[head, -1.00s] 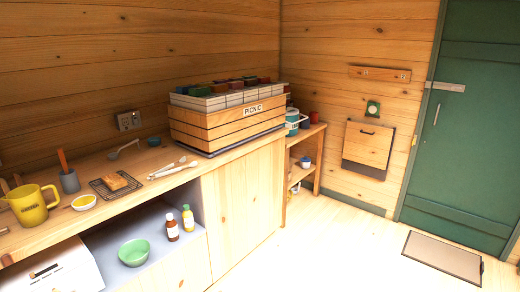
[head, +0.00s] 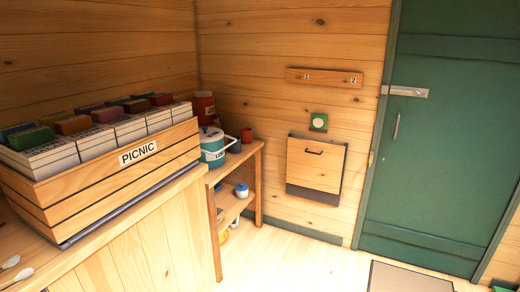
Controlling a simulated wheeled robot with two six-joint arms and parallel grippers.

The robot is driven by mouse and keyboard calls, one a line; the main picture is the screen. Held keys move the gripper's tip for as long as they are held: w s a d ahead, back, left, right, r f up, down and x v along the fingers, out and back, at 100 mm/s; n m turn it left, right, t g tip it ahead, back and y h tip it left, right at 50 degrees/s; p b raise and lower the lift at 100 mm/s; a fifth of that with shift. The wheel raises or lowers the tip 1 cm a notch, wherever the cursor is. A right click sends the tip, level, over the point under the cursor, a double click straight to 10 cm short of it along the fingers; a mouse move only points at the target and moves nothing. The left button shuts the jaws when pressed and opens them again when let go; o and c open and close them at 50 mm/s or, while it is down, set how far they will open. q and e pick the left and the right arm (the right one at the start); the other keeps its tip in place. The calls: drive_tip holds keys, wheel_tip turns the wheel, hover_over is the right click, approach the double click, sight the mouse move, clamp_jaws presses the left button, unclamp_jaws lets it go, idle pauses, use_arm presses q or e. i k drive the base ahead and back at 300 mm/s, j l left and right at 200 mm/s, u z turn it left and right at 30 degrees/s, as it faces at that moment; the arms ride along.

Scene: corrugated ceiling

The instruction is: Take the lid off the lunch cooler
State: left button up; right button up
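The lunch cooler (head: 213,150) is a teal drum-shaped container with a pale band, a handle and partly visible lettering. It stands on the top of a wooden shelf unit in the corner. Its teal lid (head: 210,133) is on top of it. The large picnic crate stands to its left and nearer to me. Neither of my grippers is in view.
The wooden crate marked PICNIC (head: 110,175) sits on the counter at left, full of boxes. A red jug (head: 204,108) stands behind the cooler, a red cup (head: 246,135) to its right. Floor (head: 290,255) before the shelf is clear. A green door (head: 440,130) is at right.

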sight(206, 135)
drive_tip(key=i+u, duration=0.25)
drive_tip(key=i, duration=0.2)
drive_tip(key=i+l+u, duration=0.2)
drive_tip(key=i, duration=0.25)
drive_tip(key=i+l+u, duration=0.25)
drive_tip(key=i, duration=0.2)
drive_tip(key=i+l+u, duration=0.25)
drive_tip(key=i, duration=0.2)
